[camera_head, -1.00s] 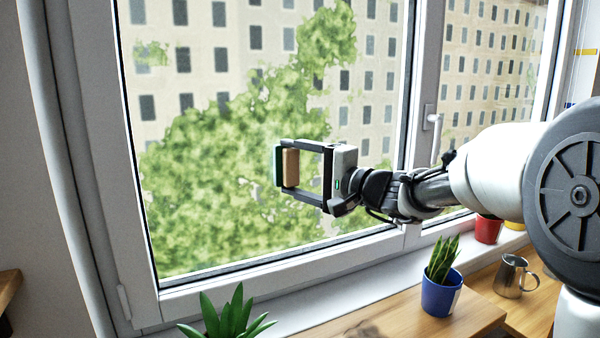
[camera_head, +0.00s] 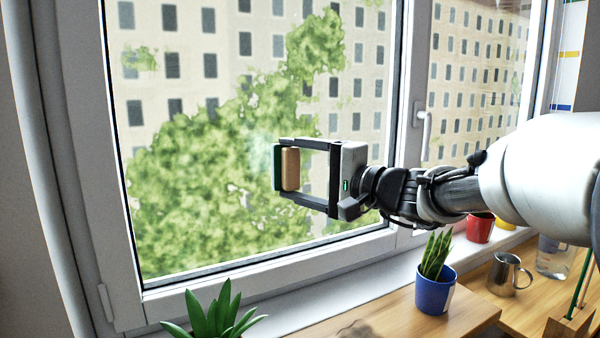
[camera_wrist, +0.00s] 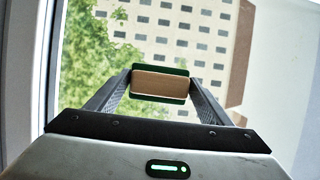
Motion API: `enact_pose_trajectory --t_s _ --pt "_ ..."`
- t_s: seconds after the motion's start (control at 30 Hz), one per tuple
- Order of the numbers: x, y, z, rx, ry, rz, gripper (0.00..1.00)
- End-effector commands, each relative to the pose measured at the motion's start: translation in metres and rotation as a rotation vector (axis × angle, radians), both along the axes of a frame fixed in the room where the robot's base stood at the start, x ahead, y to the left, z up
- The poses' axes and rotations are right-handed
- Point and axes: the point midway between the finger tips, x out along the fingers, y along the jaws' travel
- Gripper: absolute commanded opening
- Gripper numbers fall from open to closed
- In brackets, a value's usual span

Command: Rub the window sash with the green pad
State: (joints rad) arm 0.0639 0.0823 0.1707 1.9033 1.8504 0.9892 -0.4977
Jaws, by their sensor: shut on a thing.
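My gripper (camera_head: 288,170) is shut on a block with a tan back (camera_head: 291,169) and a thin dark green pad face (camera_head: 277,167), which points away from my palm. In the wrist view the tan block (camera_wrist: 159,86) sits between my fingertips with the green pad (camera_wrist: 160,70) showing around it. The window sash (camera_head: 245,282) is a white frame around a large glass pane (camera_head: 200,225). My gripper is in front of the pane; I cannot tell whether the pad touches the glass. A faint pale smear (camera_head: 262,150) shows by the pad.
A blue potted plant (camera_head: 434,292), a metal jug (camera_head: 508,275) and a red pot (camera_head: 480,227) stand at lower right. A green plant (camera_head: 215,318) is at the bottom. A white window handle (camera_head: 424,130) sticks out right of the pane.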

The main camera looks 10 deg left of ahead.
Motion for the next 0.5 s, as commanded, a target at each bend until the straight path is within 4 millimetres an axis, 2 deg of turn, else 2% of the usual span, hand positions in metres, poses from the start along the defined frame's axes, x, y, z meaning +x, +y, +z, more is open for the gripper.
enact_pose_trajectory --t_s 0.27,0.5 --pt "-0.003 -0.003 -0.001 0.000 -0.002 -0.001 0.56" --pt "-0.019 -0.014 -0.002 -0.001 -0.004 0.000 0.56"
